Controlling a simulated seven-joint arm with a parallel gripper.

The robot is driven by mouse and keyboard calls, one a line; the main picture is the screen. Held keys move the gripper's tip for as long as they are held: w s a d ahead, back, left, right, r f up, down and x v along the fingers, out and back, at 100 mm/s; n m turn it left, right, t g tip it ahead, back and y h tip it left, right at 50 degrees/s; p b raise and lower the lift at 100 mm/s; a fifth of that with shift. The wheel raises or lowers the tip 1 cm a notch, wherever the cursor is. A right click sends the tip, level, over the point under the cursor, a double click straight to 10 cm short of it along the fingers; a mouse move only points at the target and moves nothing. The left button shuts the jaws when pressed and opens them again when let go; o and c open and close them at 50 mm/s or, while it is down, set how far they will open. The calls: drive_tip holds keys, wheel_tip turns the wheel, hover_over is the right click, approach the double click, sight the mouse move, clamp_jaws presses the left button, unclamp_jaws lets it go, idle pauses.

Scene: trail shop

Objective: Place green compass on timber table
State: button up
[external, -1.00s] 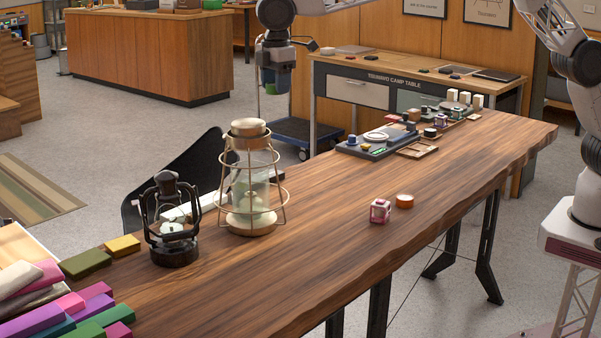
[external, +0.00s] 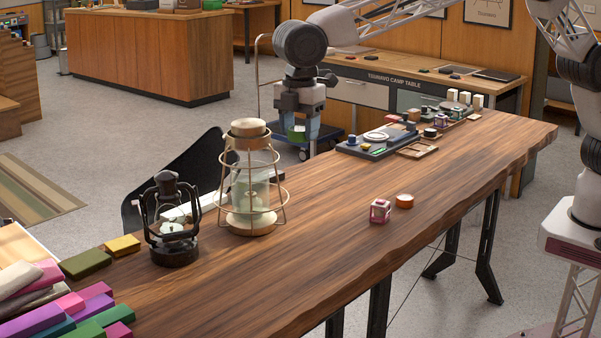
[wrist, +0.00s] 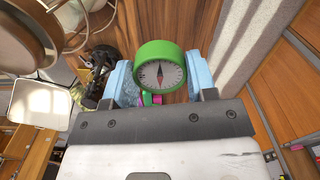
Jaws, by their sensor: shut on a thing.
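The green compass (wrist: 159,72), round with a pale dial, is held between the two light-blue fingertips of my gripper (wrist: 163,80) in the wrist view. In the external view my gripper (external: 299,130) hangs over the far edge of the timber table (external: 330,230), right of the large lantern, with a bit of the compass's green showing between the fingers. The compass appears to be above the table's height and apart from it. The table has a dark brown grained top with a wavy front edge.
A large brass lantern (external: 250,190) and a small black lantern (external: 171,225) stand on the left half. A tray (external: 375,148) of small items is at the far end. The front centre is clear.

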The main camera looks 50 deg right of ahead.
wheel_tip(320, 180, down, 22)
drive_tip(key=shift+r, duration=0.1)
drive_tip(key=shift+w+a, duration=0.1)
hover_over(231, 262)
drive_tip(key=shift+f, duration=0.8)
idle(0.6)
drive_tip(key=shift+f, duration=1.7)
drive_tip(key=shift+f, duration=0.2)
drive_tip(key=o, duration=0.9)
